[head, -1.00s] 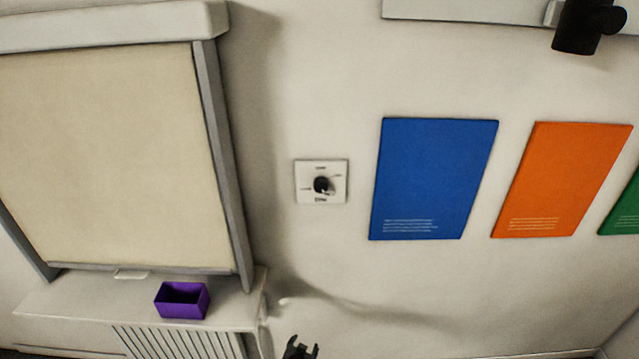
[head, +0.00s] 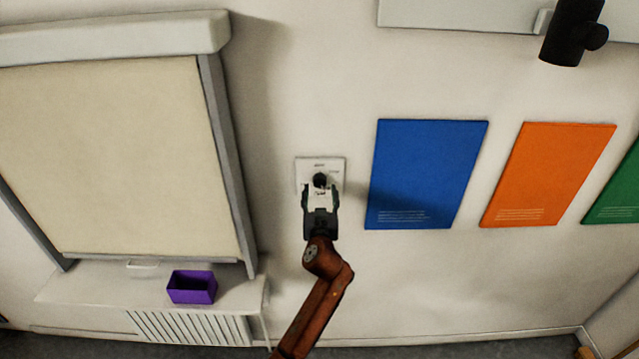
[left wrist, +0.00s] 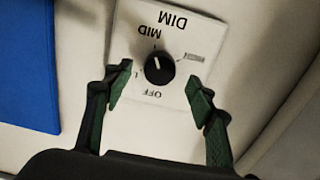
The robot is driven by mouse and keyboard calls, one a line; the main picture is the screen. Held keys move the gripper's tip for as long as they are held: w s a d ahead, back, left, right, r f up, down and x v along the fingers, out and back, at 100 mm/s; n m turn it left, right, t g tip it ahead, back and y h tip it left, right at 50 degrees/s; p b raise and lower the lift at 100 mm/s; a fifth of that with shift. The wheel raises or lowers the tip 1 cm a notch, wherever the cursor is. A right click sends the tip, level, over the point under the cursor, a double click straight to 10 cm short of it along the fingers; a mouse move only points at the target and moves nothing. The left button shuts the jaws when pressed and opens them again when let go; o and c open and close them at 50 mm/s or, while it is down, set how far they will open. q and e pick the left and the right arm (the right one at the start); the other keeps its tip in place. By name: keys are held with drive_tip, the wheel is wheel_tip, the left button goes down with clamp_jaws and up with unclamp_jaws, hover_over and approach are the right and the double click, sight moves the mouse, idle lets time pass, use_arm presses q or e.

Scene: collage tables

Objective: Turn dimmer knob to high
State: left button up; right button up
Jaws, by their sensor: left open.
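The dimmer is a white square plate (head: 304,166) on the wall with a round black knob (head: 320,180) in its middle. In the left wrist view the knob (left wrist: 159,69) shows between my fingertips, its pale line toward the MID mark; DIM and OFF are also printed, upside down here. My left gripper (head: 320,190) is in front of the plate, reaching up from below. In the left wrist view the left gripper (left wrist: 159,90) is open, one finger on each side of the knob with gaps. It covers the plate's lower part in the head view. My right gripper is not in view.
A blue panel (head: 425,170) hangs just right of the dimmer, with orange (head: 550,170) and green (head: 618,190) ones beyond. A window blind (head: 120,160) is at left, above a sill with a purple box (head: 192,287). Bare wall lies below the panels.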

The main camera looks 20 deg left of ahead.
sight(320, 185)
use_arm(q)
drive_tip(key=shift+x, duration=2.15)
drive_tip(key=shift+c, duration=0.2)
drive_tip(key=c, duration=1.1)
